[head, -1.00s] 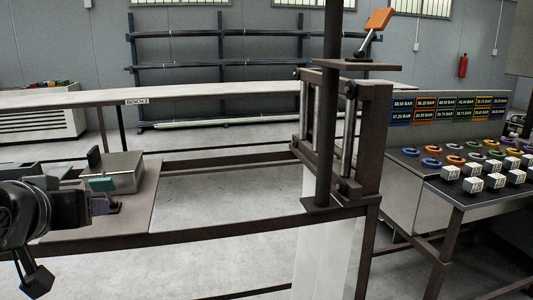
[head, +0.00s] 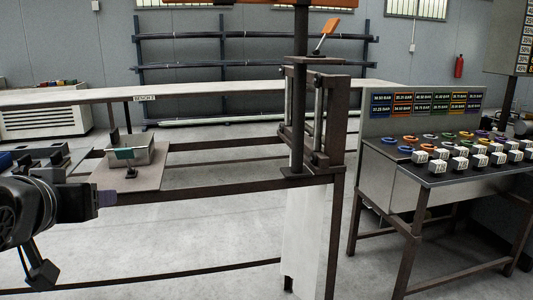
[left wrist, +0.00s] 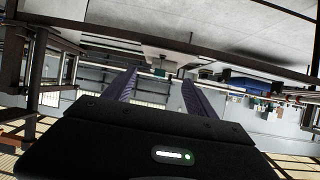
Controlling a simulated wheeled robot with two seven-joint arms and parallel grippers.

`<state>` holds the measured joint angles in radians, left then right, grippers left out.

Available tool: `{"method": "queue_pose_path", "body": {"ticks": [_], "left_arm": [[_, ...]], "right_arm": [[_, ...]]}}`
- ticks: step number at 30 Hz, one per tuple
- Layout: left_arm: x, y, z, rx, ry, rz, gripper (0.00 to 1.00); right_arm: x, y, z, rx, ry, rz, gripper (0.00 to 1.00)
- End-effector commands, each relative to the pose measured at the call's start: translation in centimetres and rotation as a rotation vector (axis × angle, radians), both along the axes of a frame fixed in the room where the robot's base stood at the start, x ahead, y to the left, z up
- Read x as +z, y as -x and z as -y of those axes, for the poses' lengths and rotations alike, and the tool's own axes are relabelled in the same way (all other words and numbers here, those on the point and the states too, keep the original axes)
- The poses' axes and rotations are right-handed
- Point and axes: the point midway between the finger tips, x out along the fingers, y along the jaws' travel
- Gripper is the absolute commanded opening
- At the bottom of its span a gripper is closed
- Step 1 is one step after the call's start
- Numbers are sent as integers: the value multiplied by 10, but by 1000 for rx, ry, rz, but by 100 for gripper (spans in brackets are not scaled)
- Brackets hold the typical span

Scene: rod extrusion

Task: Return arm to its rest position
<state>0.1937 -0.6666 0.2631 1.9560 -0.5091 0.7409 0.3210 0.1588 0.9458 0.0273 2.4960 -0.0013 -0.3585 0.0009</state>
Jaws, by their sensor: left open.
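My left gripper (head: 106,197) is at the left edge of the head view, in front of and slightly below the plate with the grey block (head: 128,157). In the left wrist view its two purple-grey fingers (left wrist: 160,88) stand apart with nothing between them. My right gripper does not show in either view.
A dark steel frame (head: 330,130) with an orange-handled lever (head: 327,31) stands at the centre. Right of it is a table (head: 395,178) with coloured rings and numbered blocks under pressure labels. A long bench (head: 200,94) crosses behind. Floor in front is clear.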

Motion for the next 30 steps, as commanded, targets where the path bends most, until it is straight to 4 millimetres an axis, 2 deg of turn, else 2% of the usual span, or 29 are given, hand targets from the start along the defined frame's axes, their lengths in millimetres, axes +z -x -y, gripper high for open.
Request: {"method": "queue_pose_path", "body": {"ticks": [5,8,14,17,20,23,24,26,27,29,30], "left_arm": [[5,-15,13,-63,-9,70,65],[-5,-33,23,-110,1,92,65],[-53,-77,44,-197,52,83,65],[-89,-99,57,-237,89,59,65],[-139,-121,73,-274,142,18,65],[-209,-139,94,-306,210,-49,65],[-241,-143,103,-314,240,-82,65],[-289,-144,117,-323,283,-134,65],[-321,-142,126,-324,311,-173,65],[-368,-134,140,-325,348,-234,65],[-399,-125,149,-323,373,-277,65]], "right_arm": [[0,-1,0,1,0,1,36],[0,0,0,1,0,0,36],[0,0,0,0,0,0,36],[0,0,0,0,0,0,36],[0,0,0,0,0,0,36],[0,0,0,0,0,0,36],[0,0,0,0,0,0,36],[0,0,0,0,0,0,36],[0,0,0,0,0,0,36],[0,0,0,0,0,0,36],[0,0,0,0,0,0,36]]}}
